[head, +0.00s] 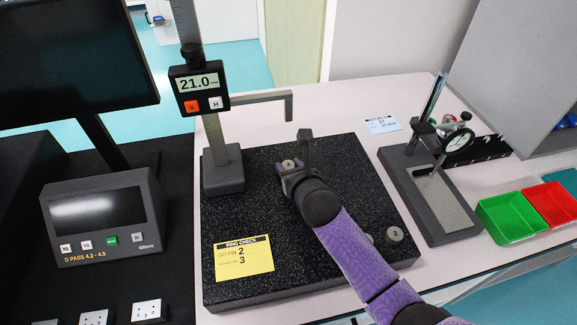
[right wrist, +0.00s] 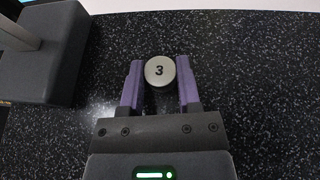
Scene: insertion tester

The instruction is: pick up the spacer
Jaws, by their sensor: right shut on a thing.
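My right gripper (head: 291,168) is over the black granite plate, left of the plate's middle. No label shows which piece is the spacer. My left gripper is not in view.
The granite plate (head: 235,222) carries a yellow ring check card (head: 244,258). A digital height gauge (head: 199,88) reading 21.0 stands at its back left, its arm reaching right. A dial gauge stand (head: 433,190), green bin (head: 508,217) and red bin (head: 550,203) are at right.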

